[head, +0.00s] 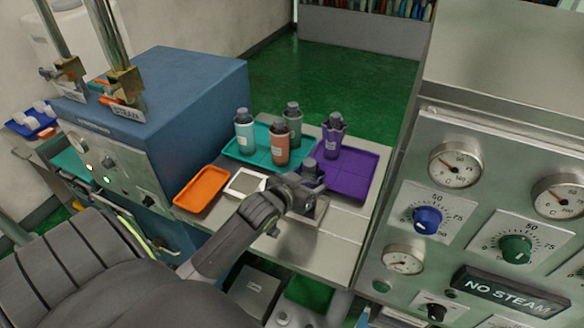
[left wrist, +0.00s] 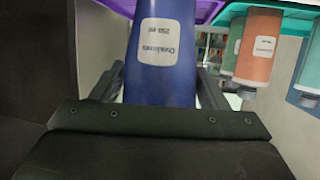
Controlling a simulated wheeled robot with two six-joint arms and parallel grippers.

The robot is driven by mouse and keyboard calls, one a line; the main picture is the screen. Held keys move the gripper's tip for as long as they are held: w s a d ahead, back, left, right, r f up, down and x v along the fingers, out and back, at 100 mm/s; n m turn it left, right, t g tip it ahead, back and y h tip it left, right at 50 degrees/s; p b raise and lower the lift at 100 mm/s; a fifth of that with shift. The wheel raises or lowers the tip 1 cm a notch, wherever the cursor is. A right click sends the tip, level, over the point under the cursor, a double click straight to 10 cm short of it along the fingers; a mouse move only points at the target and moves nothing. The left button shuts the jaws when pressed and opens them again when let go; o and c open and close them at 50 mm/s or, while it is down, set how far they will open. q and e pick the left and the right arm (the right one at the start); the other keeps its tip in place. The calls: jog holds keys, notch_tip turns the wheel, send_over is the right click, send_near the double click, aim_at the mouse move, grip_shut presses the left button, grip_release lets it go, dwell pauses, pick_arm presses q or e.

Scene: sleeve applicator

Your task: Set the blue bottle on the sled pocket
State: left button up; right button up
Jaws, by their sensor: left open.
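The blue bottle (head: 317,209) stands upright near the right front of the metal bench, partly hidden by my left gripper. Its labelled side fills the middle of the left wrist view (left wrist: 163,75), which shows it upside down. A light grey plate (head: 300,222), which looks like the sled pocket, lies under the bottle; the gripper and bottle hide the exact seating. My left gripper (head: 306,190) is open, with its fingers on either side of the bottle. Whether they touch it cannot be told. My right gripper is not in view.
A purple tray (head: 352,178) with a grey-purple bottle (head: 332,138) and a teal tray (head: 238,154) with three bottles stand behind. An orange tray (head: 202,188) and white pad (head: 246,182) lie left. A gauge panel (head: 480,215) bounds the right; a blue cabinet (head: 180,95) the left.

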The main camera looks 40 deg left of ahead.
pick_arm(q)
jog(key=b+v, duration=0.1)
jog(key=v, duration=1)
jog(key=s+d+f+g+y, duration=0.1)
jog(key=s+f+g, duration=0.4)
jog(key=s+f, duration=0.3)
jog(key=s+d+f+g, duration=0.1)
jog(key=s+f+g, duration=0.4)
jog(key=s, duration=0.6)
notch_tip(320, 180, down, 26)
jog(key=a+g, duration=0.1)
jog(key=g, duration=0.1)
jog(key=s+d+f+b, duration=0.1)
jog(key=s+f, duration=1.4)
jog(key=shift+f+g, duration=0.2)
jog(key=shift+g, duration=0.2)
